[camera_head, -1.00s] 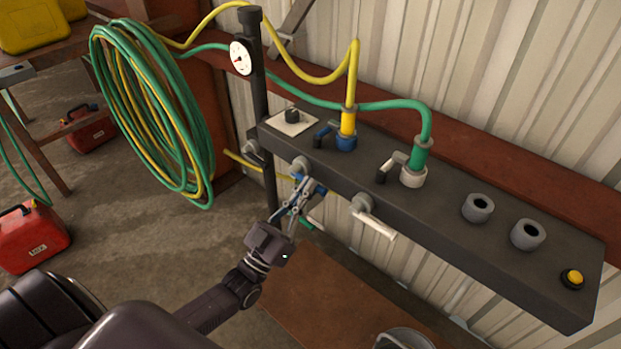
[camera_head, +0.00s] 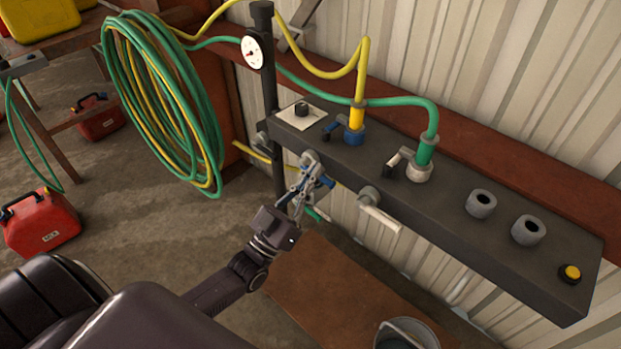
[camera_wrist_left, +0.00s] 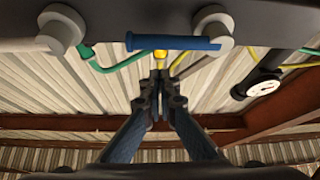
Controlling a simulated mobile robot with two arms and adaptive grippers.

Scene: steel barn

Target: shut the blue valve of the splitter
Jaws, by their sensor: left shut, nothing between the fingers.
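The splitter is a long dark bar (camera_head: 450,228) along the wall. Its blue valve lever (camera_head: 326,181) sits on the front face at a grey stub (camera_head: 309,158). The lever (camera_wrist_left: 172,43) also shows in the left wrist view, lying along the bar and running left from its stub (camera_wrist_left: 212,28). My left gripper (camera_head: 312,172) is shut and empty, close in front of the lever and partly covering it in the head view. In the left wrist view the closed fingertips (camera_wrist_left: 160,78) appear below the lever; I cannot tell whether they touch it. My right gripper is not in view.
A white lever (camera_head: 380,218) is right of the blue one. Blue (camera_head: 354,135) and white (camera_head: 418,171) hose couplings stand on top with yellow and green hoses. A gauge post (camera_head: 265,90) and hose coil (camera_head: 165,105) are left. A bucket (camera_head: 405,335) stands below.

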